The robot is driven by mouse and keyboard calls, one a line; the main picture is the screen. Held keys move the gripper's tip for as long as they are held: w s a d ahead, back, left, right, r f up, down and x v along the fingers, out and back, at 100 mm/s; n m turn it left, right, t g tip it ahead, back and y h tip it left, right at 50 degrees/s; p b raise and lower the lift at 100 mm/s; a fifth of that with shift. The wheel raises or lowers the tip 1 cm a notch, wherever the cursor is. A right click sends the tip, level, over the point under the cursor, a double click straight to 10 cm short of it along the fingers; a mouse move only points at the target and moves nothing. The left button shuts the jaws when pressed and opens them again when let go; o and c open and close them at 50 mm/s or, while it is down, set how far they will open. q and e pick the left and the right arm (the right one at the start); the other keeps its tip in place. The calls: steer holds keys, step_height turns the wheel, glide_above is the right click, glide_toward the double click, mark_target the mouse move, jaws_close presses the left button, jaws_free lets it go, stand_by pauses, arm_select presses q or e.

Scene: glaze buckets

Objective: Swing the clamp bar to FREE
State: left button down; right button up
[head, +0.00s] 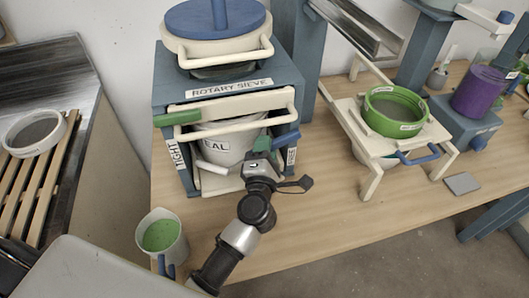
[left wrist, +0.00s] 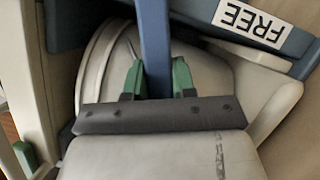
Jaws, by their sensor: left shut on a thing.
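The blue clamp bar (head: 286,139) shows at the front right of the rotary sieve (head: 225,89), near the FREE label (head: 292,156). My left gripper (head: 263,144) is in front of the sieve and shut on the bar. In the left wrist view, the blue bar (left wrist: 155,45) runs up between its green fingertips (left wrist: 158,78). The FREE label (left wrist: 250,22) is large and upside down to the right of the bar there. The TIGHT label (head: 174,155) is on the sieve's left post. My gripper hides part of the bar. My right gripper is not in view.
A white bucket (head: 220,150) stands inside the sieve frame behind my gripper. A cup of green glaze (head: 161,236) stands at the table's front left. A cream stand with a green ring sieve (head: 395,110) is to the right. The wooden tabletop (head: 330,215) between is clear.

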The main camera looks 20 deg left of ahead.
arm_select(q)
steer(key=c, duration=0.9)
jaws_free()
steer(key=shift+b+v, duration=0.9)
steer(key=shift+v, duration=4.55)
steer(key=shift+f, duration=0.1)
